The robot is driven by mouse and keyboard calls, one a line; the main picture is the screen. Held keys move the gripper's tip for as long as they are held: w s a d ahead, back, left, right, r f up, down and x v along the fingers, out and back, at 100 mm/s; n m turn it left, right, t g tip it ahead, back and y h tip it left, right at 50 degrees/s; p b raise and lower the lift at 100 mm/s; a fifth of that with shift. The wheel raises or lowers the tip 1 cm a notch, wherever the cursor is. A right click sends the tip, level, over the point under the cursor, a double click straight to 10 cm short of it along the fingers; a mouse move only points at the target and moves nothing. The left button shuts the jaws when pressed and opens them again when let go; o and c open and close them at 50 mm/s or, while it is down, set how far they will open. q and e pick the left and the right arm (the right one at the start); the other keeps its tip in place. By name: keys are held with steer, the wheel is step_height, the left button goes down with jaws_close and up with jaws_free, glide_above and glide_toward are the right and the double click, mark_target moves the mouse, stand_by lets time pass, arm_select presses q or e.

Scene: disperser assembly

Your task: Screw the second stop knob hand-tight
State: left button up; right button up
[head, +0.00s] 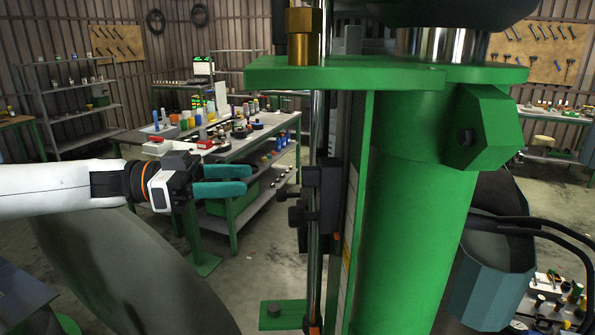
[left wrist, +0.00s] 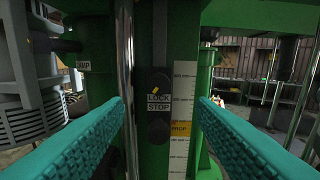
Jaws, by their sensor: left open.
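In the head view a black stop block (head: 324,198) sits on the upright chrome rod (head: 317,120), and small dark knobs (head: 297,216) stick out from its left side. In the left wrist view an upper dark knob (left wrist: 160,82) with a yellow mark and a lower dark knob (left wrist: 158,131) sit above and below a LOCK STOP label (left wrist: 159,102). I cannot tell which is the second stop knob, or how tight either is. My left gripper (head: 247,179) is open and empty, left of the block and apart from it. Its teal fingers frame the label in the wrist view. My right gripper is not visible.
The green column (head: 415,220) stands right of the rod, under a green plate (head: 400,76) with a brass nut (head: 303,35). A scale strip (left wrist: 182,110) is beside the knobs. A workbench (head: 235,150) with small items stands behind my left gripper.

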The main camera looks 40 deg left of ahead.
mark_target(302, 175)
arm_select(q)
steer(key=p+x, duration=0.1)
steer(key=x, duration=0.3)
steer(key=p+x, duration=0.2)
steer(key=x, duration=0.2)
steer(key=shift+w+r, duration=0.1)
steer(key=shift+r, duration=0.1)
steer(key=shift+w+d+f+p, duration=0.2)
steer(key=shift+w+d+p, duration=0.25)
steer(key=shift+d+p, duration=0.15)
